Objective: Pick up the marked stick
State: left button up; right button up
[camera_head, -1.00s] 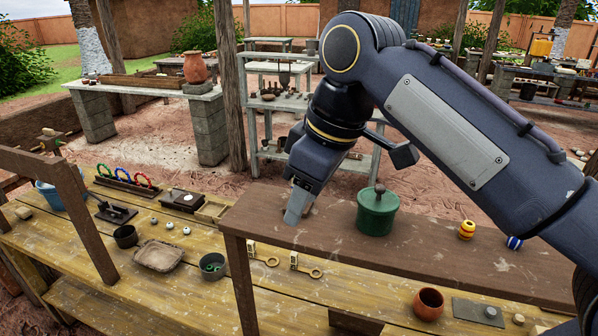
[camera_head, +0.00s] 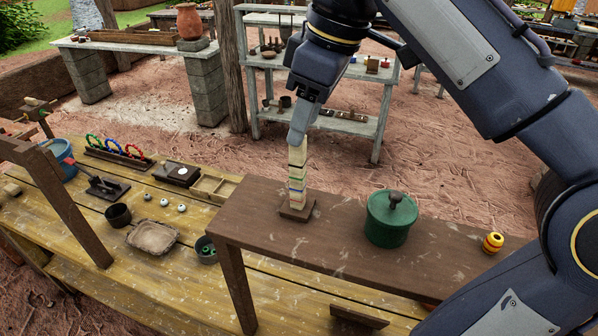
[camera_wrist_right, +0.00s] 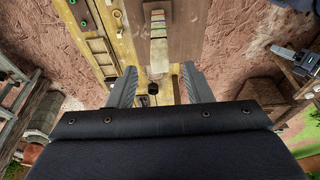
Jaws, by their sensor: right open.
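The marked stick (camera_head: 297,178) is a pale upright stick with green, blue and dark bands. It stands in a small square wooden base (camera_head: 297,208) on the raised brown shelf. My right gripper (camera_head: 298,138) is open, at the top end of the stick, and points down. In the head view it overlaps the stick's top, so I cannot tell whether they touch. In the right wrist view the stick (camera_wrist_right: 158,48) shows ahead of the open fingers (camera_wrist_right: 158,88), roughly in line with the gap. My left gripper is not in view.
A green lidded pot (camera_head: 388,220) stands right of the stick on the brown shelf (camera_head: 335,245), with a yellow striped ball (camera_head: 492,243) further right. On the lower yellow bench are a tray (camera_head: 153,236), dark cups (camera_head: 118,215) and coloured rings (camera_head: 112,148).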

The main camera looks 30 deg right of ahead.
aim_at(295, 156)
jog(key=x, duration=0.7)
jog(key=shift+f, duration=0.2)
grip_shut()
